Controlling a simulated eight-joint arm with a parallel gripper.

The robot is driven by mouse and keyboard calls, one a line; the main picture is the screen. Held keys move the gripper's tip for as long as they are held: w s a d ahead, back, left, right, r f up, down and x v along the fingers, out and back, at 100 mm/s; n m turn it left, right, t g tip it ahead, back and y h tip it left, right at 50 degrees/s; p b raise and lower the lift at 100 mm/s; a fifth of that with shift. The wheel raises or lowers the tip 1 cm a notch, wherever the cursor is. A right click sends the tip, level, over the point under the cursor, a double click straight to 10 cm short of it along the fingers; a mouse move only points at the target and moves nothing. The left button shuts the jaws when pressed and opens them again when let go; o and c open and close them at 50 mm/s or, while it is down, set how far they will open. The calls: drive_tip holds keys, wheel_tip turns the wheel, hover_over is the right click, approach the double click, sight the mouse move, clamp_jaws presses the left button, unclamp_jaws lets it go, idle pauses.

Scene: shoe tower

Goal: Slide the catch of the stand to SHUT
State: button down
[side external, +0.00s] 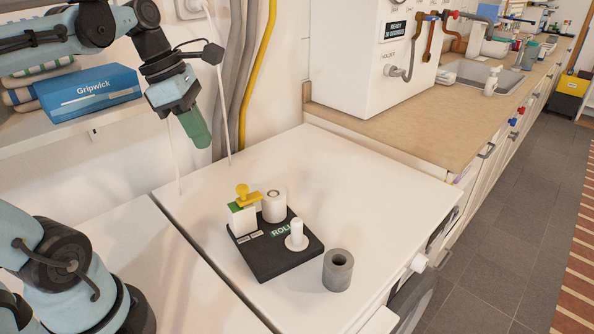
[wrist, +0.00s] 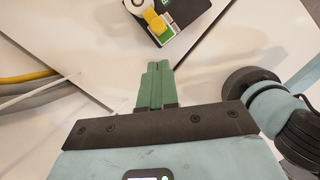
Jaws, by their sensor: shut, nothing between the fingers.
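The stand (side external: 268,262) is a black base on the white top, with a "ROLL" label, a white block and an upright white peg. Its catch (side external: 249,198) is a yellow bar with a round knob, on the white block beside a green patch. The catch also shows near the top of the wrist view (wrist: 155,21); its small labels are too small to read. My gripper (side external: 204,146) is shut and empty in the air, above and left of the catch and apart from it. Its green fingers (wrist: 158,65) point toward the stand in the wrist view.
A white roll (side external: 274,206) stands at the back of the base. A grey hollow cylinder (side external: 338,269) stands just right of the stand. Yellow and grey pipes (side external: 258,65) run down the wall behind. A blue box (side external: 88,95) lies on a shelf at left. The white top is otherwise clear.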

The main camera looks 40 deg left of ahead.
sight(243, 185)
drive_tip(key=shift+x, duration=5)
drive_tip(key=shift+w, duration=0.1)
drive_tip(key=shift+w+d, duration=0.3)
drive_tip(key=shift+w, duration=0.3)
drive_tip(key=shift+w+d, duration=0.25)
drive_tip(key=shift+w, duration=0.35)
drive_tip(key=shift+r, duration=0.1)
